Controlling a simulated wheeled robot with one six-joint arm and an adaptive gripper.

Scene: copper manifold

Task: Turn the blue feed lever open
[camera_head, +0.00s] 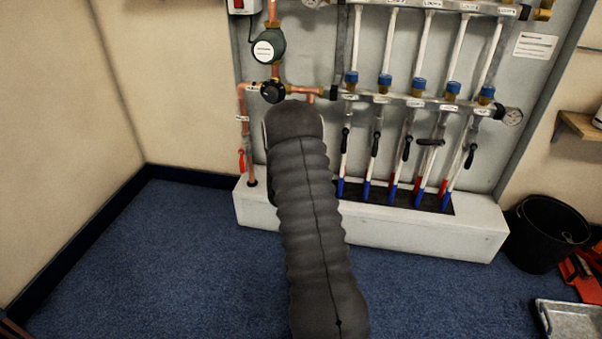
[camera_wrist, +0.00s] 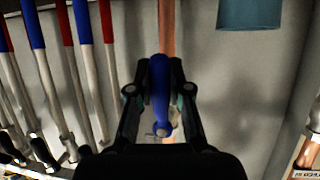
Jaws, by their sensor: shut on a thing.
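The blue feed lever (camera_wrist: 160,85) shows in the middle of the wrist view, in front of a vertical copper pipe (camera_wrist: 167,30). It looks roughly in line with that pipe. My gripper (camera_wrist: 159,92) is shut on the lever, with one dark finger on each side of it. In the head view my dark ribbed arm reaches up to the manifold panel and hides both the gripper and the blue lever.
A red lever (camera_head: 241,160) sits on the copper pipe at the left. Several black-handled valves (camera_head: 375,144) stand in a row right of my arm, above a white plinth (camera_head: 430,240). A black bucket (camera_head: 548,233) is at the right. Blue carpet is clear at the left.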

